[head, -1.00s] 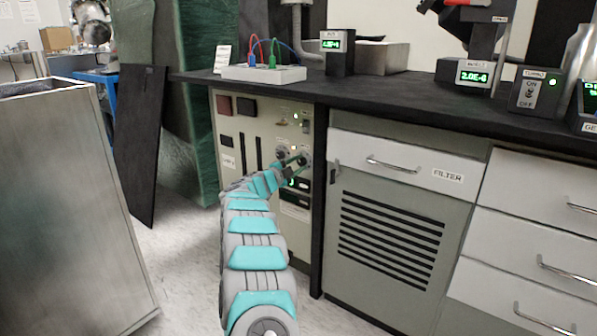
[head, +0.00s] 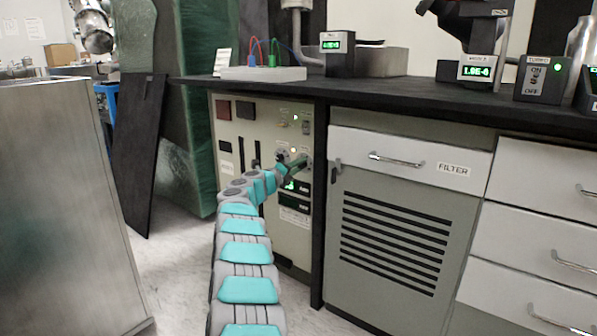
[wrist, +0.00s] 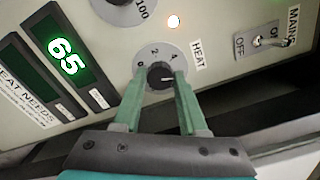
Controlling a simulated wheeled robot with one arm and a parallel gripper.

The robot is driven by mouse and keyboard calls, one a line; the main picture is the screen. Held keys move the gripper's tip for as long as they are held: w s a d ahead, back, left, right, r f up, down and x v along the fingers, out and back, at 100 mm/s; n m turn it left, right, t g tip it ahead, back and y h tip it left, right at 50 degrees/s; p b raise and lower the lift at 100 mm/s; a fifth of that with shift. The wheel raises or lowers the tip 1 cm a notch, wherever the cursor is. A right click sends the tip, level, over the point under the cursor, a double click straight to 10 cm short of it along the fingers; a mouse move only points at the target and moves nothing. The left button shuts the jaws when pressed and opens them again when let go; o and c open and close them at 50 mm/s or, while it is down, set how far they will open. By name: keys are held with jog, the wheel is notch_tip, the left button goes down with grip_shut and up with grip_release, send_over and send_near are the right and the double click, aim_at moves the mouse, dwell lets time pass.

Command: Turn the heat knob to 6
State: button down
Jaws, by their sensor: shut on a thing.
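The heat knob (wrist: 160,74) is a small black round knob on a grey dial with the numbers 0, 2 and 4 showing, beside a HEAT label (wrist: 197,54). Its white pointer line points right, past the 4, toward my right finger. The 6 is not visible; the right finger covers that side of the dial. My gripper (wrist: 159,80) has its two green fingers on either side of the knob, shut on it. In the head view my gripper (head: 291,164) is at the front of the beige control panel (head: 233,187), and the knob is mostly hidden.
A green display (wrist: 66,58) reads 65 in the wrist view. A MAINS toggle switch (wrist: 270,40) is at the upper right. A filter cabinet (head: 390,235) stands right of the panel, under the black bench top (head: 400,88). A metal cabinet (head: 60,220) stands at the left, with open floor between.

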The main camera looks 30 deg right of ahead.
jog(key=shift+s+f+m, duration=0.1)
jog(key=shift+m, duration=0.8)
jog(key=shift+c, duration=2.2)
grip_release()
jog(key=shift+a, duration=0.1)
jog(key=v, duration=0.7)
jog(key=shift+a, duration=0.25)
jog(key=shift+s, duration=0.1)
